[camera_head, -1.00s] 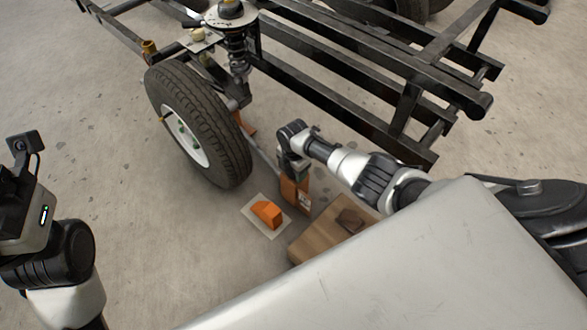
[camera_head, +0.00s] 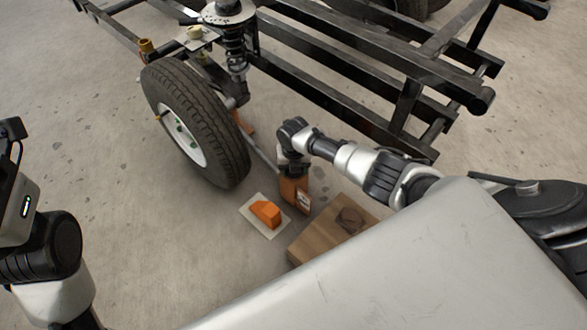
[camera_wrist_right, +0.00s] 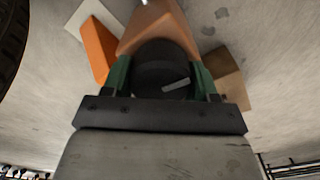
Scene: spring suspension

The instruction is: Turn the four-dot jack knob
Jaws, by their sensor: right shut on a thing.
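The jack is an orange block-like body (camera_head: 293,192) with a white label, standing on the floor beside the wheel. In the right wrist view its orange body (camera_wrist_right: 153,22) lies just beyond a round dark knob (camera_wrist_right: 162,70) with a light mark on it. My right gripper (camera_wrist_right: 162,78) is shut on the knob, its green fingers on either side. In the head view my right gripper (camera_head: 290,165) is at the top of the jack, and the knob is hidden there. No dots can be made out. My left arm is at the left edge; its fingers are out of view.
A tyre (camera_head: 197,125) stands left of the jack, under the black frame (camera_head: 350,75) and a spring strut (camera_head: 235,50). An orange wedge (camera_head: 265,212) sits on a pale mat (camera_head: 253,224). A wooden box (camera_head: 310,241) with a brown item stands in front.

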